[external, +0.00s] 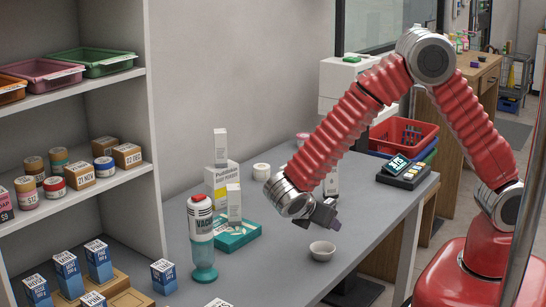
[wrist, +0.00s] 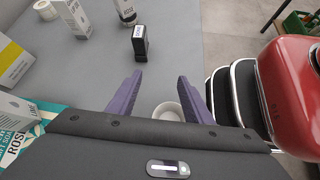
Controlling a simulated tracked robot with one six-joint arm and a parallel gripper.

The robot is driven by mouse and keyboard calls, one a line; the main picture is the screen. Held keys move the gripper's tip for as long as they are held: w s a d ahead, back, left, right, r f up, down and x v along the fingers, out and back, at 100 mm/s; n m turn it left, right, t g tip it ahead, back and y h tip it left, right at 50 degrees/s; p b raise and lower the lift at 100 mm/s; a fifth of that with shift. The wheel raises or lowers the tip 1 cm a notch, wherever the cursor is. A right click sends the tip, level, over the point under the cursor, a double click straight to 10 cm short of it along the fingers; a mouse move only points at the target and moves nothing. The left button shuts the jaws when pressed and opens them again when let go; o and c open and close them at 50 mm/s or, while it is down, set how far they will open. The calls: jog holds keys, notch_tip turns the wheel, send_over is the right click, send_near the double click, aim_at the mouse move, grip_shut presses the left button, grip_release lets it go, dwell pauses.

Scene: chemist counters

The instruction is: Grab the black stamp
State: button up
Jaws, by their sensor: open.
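The black stamp (wrist: 140,43) stands upright on the grey counter in the wrist view, with a white label on its upper part. It is beyond my fingertips and slightly left of the gap between them. My gripper (wrist: 161,76) is open and empty, its two purple fingers apart. In the external view my gripper (external: 325,217) hangs over the counter at the end of the red arm. I cannot make out the stamp in the external view; the arm probably hides it.
A small white bowl (wrist: 168,112) lies below my fingers. Left of the stamp stand a white box (wrist: 72,17) and a roll (wrist: 46,10); a bottle (wrist: 126,12) is just behind it. A teal box (external: 236,233) and red-capped dispenser (external: 202,240) are further left. Counter around the stamp's front is clear.

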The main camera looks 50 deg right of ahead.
aim_at(329, 204)
jog(key=w+r+n, duration=0.1)
jog(key=w+r+t+h, duration=0.1)
jog(key=w+d+r+n+h, duration=0.1)
jog(key=r, duration=0.1)
jog(key=shift+w+n, duration=0.3)
jog(key=shift+w, duration=0.05)
jog(key=shift+x, duration=4.3)
jog(key=shift+w, duration=0.1)
jog(key=shift+x, duration=2.55)
jog(key=shift+f, duration=0.1)
jog(key=shift+c, duration=0.7)
